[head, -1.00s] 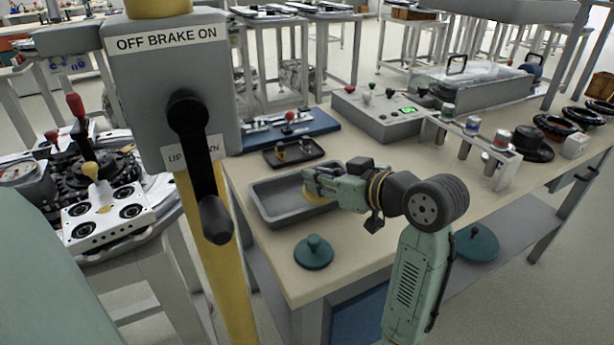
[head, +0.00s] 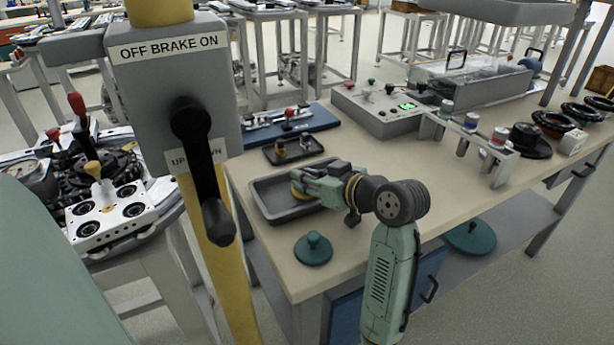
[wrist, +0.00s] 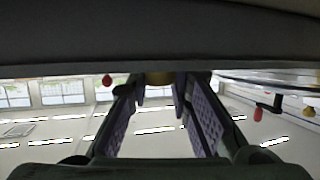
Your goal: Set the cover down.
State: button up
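A yellow, brass-coloured round piece (head: 297,195), which I take for the cover, is at the tips of my gripper (head: 299,182), low over or in the left part of the grey tray (head: 272,212). The gripper reaches in level from the right, and its fingers hide part of the piece. In the wrist view a yellow-brown bit (wrist: 160,78) shows between the two fingertips, so the gripper looks shut on it. I cannot tell whether the piece touches the tray floor. A teal knobbed lid (head: 313,249) lies on the bench in front of the tray.
A small black tray (head: 294,151) with brass parts stands behind the grey tray. A control box (head: 385,112) and a rack (head: 470,140) are farther right. Another teal lid (head: 470,237) lies on the lower shelf. A brake-lever post (head: 180,80) stands at left.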

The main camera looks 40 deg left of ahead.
jog(key=o, duration=0.5)
jog(key=shift+c, duration=0.2)
jog(key=b+v, duration=0.1)
jog(key=v, duration=1.1)
